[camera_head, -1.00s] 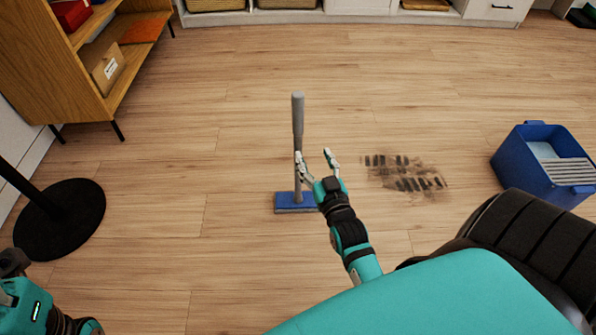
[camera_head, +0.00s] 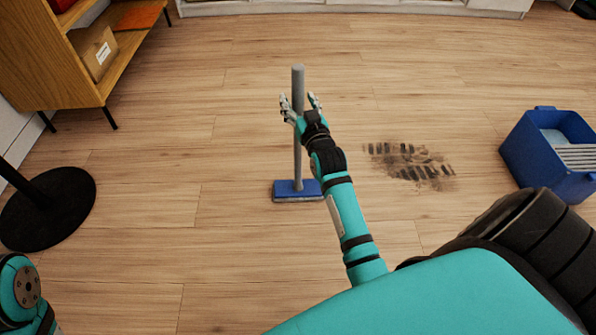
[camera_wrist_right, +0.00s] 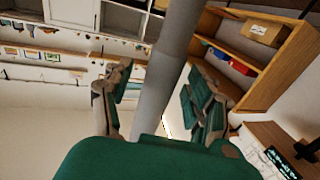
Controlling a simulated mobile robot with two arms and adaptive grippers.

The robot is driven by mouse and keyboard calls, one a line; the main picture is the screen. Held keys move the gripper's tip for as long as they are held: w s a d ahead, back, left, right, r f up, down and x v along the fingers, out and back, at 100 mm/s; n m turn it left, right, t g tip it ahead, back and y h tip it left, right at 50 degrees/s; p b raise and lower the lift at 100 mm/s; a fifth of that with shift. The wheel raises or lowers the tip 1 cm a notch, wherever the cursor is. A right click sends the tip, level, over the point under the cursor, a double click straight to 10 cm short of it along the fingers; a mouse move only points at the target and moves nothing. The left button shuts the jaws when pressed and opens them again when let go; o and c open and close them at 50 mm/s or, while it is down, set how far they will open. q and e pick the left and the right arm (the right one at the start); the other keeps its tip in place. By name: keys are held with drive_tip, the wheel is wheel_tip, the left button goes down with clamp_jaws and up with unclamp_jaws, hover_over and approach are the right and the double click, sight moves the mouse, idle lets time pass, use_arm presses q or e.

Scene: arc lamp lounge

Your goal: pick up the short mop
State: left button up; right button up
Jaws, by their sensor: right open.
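The short mop (camera_head: 297,152) stands upright on the wood floor, with a grey handle and a flat blue head (camera_head: 297,190). My right gripper (camera_head: 300,101) is open at the upper part of the handle, with a finger on each side of it. In the right wrist view the grey handle (camera_wrist_right: 168,72) runs between the two spread fingers of the gripper (camera_wrist_right: 158,92). Whether either finger touches it, I cannot tell. Only part of my left arm shows at the lower left; its gripper is out of view.
A dark dirty patch (camera_head: 410,163) lies on the floor right of the mop. A blue bucket (camera_head: 545,160) stands at the right. A black round lamp base (camera_head: 50,215) is at the left, below a wooden shelf (camera_head: 60,70).

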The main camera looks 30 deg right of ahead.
drive_tip(key=shift+w+d, duration=0.1)
drive_tip(key=shift+w, duration=0.25)
drive_tip(key=shift+c, duration=0.2)
clamp_jaws()
drive_tip(key=shift+r, duration=0.1)
idle(0.6)
